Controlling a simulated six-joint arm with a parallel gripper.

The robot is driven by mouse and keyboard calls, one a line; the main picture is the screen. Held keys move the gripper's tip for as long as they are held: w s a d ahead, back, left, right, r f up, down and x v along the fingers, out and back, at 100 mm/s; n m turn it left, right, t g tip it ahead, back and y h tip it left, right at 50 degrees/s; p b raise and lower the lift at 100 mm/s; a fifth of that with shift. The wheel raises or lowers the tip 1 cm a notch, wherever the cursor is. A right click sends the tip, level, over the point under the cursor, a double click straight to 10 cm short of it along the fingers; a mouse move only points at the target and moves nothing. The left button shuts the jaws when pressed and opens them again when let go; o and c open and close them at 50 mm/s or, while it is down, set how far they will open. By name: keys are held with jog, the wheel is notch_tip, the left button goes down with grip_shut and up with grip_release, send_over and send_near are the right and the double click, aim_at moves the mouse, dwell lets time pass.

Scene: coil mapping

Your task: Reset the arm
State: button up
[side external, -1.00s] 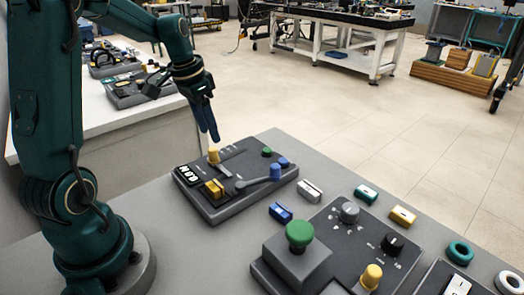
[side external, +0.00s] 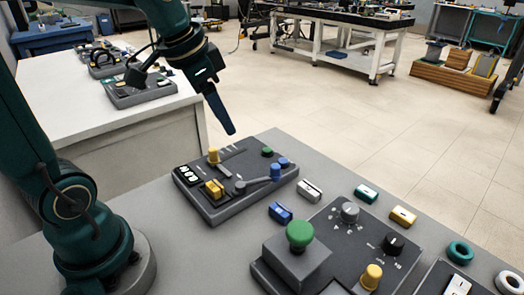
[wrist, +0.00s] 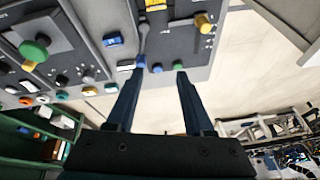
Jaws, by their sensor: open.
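My gripper (side external: 231,131) hangs in the air above the back edge of the dark control panel (side external: 222,214), tilted down to the right and empty. In the wrist view my gripper (wrist: 160,72) shows two separate dark-blue fingers with nothing between them. The panel carries a yellow-knobbed slider (side external: 214,156), a lever with a blue end (side external: 262,181), a green button (side external: 267,152) and a yellow switch (side external: 214,188). The fingers look clear of these controls.
A second panel with a large green button (side external: 300,234) and a yellow knob (side external: 371,276) stands at the front right. A blue block (side external: 280,212), a white block (side external: 310,191) and rings lie on the grey table. Open floor lies behind.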

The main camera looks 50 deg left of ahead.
jog(key=s+d+f+n+t, duration=0.1)
jog(key=s+d+f+n, duration=0.1)
jog(key=s+d, duration=0.4)
jog(key=s+f, duration=0.1)
jog(key=s, duration=0.3)
jog(key=shift+d+n, duration=0.25)
jog(key=shift+n, duration=0.05)
jog(key=shift+s, duration=0.1)
dwell(2.3)
